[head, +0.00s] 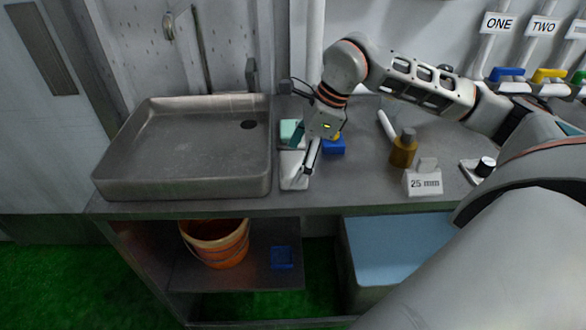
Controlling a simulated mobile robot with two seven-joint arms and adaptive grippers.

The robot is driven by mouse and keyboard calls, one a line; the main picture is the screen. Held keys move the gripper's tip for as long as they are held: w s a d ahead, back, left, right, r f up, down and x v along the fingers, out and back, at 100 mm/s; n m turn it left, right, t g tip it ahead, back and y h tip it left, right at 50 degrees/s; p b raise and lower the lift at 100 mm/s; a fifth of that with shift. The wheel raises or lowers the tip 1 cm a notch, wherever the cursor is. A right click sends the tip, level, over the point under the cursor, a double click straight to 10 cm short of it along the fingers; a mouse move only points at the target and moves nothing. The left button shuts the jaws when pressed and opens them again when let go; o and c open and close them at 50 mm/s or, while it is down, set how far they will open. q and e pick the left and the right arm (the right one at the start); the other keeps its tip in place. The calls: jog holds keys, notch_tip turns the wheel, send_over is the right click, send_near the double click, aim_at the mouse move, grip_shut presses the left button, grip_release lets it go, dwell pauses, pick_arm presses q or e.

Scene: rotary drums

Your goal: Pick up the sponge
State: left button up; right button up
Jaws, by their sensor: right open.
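A small blue block with a yellow part (334,146) sits on the grey counter, right of the sink; it may be the sponge, but it is too small to be sure. My right gripper (304,155) is open, pointing down and left, just left of the blue block. It hangs over a white, flat item (291,180) and partly hides it. A pale green block (288,129) lies behind the gripper, also partly hidden. I see nothing held in the jaws. My left gripper is not in view.
The metal sink (190,180) is left of the gripper. A brown bottle (403,150) and a "25 mm" block (423,182) stand to the right. An orange bucket (217,245) and a blue item (281,258) are on the shelf below.

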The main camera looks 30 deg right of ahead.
aim_at(293, 163)
jog(key=shift+x, duration=0.8)
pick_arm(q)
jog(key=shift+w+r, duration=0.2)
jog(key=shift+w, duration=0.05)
pick_arm(e)
jog(key=c, duration=1.1)
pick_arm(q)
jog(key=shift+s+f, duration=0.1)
pick_arm(e)
jog(key=shift+r, duration=0.1)
jog(key=shift+w+r, duration=0.1)
jog(key=shift+r, duration=0.35)
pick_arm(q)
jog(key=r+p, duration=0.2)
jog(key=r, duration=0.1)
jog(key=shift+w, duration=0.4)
pick_arm(e)
notch_tip(293, 163, up, 19)
